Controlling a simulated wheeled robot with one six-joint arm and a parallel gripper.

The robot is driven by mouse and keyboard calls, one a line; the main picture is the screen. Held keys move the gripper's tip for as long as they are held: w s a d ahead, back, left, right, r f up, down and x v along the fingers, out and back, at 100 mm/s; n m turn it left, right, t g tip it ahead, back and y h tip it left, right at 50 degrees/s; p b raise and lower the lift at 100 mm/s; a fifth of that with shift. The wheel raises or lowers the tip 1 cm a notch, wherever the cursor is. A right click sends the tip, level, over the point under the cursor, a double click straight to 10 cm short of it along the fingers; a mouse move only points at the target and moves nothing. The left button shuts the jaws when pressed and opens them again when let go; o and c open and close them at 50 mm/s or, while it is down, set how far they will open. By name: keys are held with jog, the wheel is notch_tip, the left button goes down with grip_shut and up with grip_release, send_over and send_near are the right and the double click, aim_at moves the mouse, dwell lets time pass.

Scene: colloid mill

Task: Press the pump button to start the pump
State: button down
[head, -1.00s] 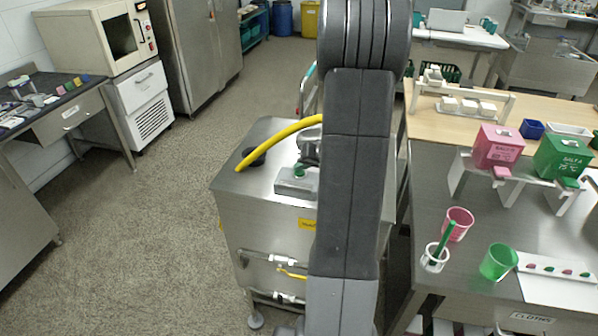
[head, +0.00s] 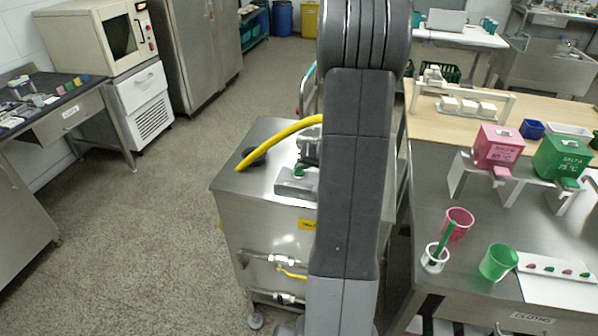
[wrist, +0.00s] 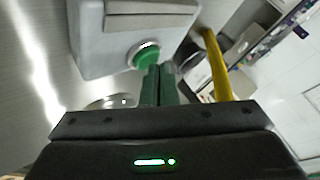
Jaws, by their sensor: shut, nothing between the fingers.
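The green pump button (wrist: 145,56) sits in a pale ring on a grey control box in the wrist view. My gripper (wrist: 158,72) is shut and empty, its two dark green fingers side by side. The fingertips lie just beside the button's lower right edge in that view; I cannot tell whether they touch it. In the head view the button (head: 299,168) shows as a small green spot on the grey box (head: 293,183), on top of the steel machine (head: 262,212). My arm hides the right part of the machine, and the gripper is not clearly visible there.
A yellow hose (head: 276,138) arches over the machine top close to the box; it also shows right of the fingers in the wrist view (wrist: 216,68). A steel table (head: 480,225) with cups and pink and green boxes stands at right. The floor at left is clear.

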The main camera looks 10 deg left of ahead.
aim_at(302, 173)
jog(key=shift+f, duration=0.2)
jog(key=shift+f+b, duration=0.3)
jog(key=shift+b, duration=0.6)
jog(key=shift+s, duration=0.1)
jog(key=shift+r, duration=0.4)
jog(key=shift+r+p, duration=1.45)
jog(key=shift+r, duration=1.6)
